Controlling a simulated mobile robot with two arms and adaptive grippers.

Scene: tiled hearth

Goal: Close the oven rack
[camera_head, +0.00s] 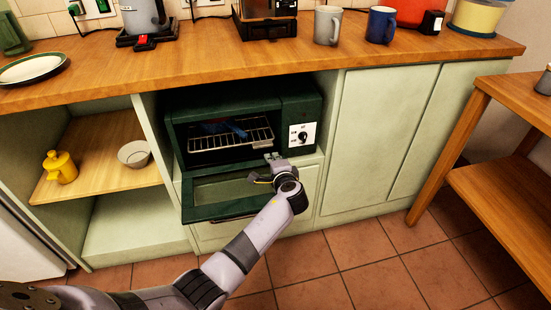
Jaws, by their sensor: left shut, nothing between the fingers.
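A dark green oven (298,112) sits in an open bay under the wooden counter. Its door (196,197) hangs open, folded down at the front. The wire oven rack (232,138) is inside the cavity, with its front edge near the opening. A blue item (222,127) lies on the rack; I cannot tell what it is. My left gripper (258,178) is shut and empty, over the right part of the open door, below and in front of the rack. It looks apart from the rack. My right gripper is not in view.
A kettle (144,16), a grey mug (327,25) and a blue mug (381,25) stand on the counter (200,56). A wooden side table (500,190) stands right. The tiled floor (370,265) is clear.

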